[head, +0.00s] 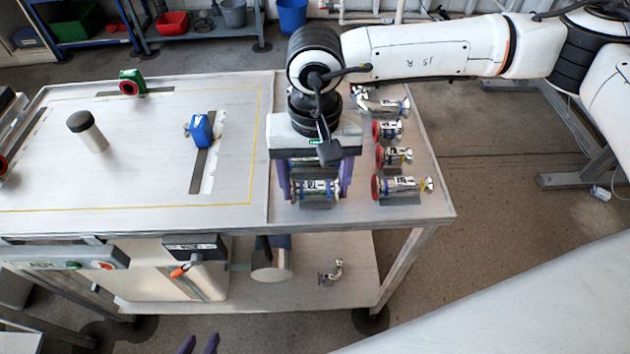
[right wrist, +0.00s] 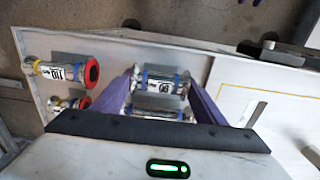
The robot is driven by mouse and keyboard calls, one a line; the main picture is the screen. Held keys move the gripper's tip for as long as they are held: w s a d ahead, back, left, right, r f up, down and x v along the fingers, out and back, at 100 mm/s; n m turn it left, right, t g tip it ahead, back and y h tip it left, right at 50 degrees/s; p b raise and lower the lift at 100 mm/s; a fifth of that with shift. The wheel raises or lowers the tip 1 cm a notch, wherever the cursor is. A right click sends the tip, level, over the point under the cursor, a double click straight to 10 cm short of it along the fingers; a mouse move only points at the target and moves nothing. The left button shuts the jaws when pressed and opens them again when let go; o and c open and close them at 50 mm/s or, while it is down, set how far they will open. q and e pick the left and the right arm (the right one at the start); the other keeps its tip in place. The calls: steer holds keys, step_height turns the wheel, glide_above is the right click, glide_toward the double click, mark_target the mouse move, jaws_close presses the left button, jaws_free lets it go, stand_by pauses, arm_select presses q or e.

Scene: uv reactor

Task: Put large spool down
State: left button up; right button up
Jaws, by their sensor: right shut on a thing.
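The large spool (head: 315,188), a metallic cylinder with blue bands and a white label, is low over the table's right part. My right gripper (head: 316,182) points down and is shut on it, with purple fingers at its two ends. In the right wrist view the spool (right wrist: 162,80) lies between the fingertips (right wrist: 160,77). A grey support shows under it; I cannot tell whether the spool touches it. A similar spool (right wrist: 157,107) lies just behind it, mostly hidden by my gripper in the head view. Only the two separated fingertips of my left gripper (head: 199,345) show at the bottom edge.
A blue clamp (head: 200,130), a black-capped cylinder (head: 88,132) and a green fixture (head: 132,82) stand on the left part. A lower shelf holds a small fitting (head: 331,272).

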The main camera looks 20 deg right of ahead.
mark_target(315, 186)
steer(key=o, duration=1.4)
steer(key=shift+f, duration=0.15)
steer(key=shift+r+p, duration=0.35)
step_height(315, 186, up, 12)
steer(key=b, duration=0.1)
steer(key=shift+f, duration=0.15)
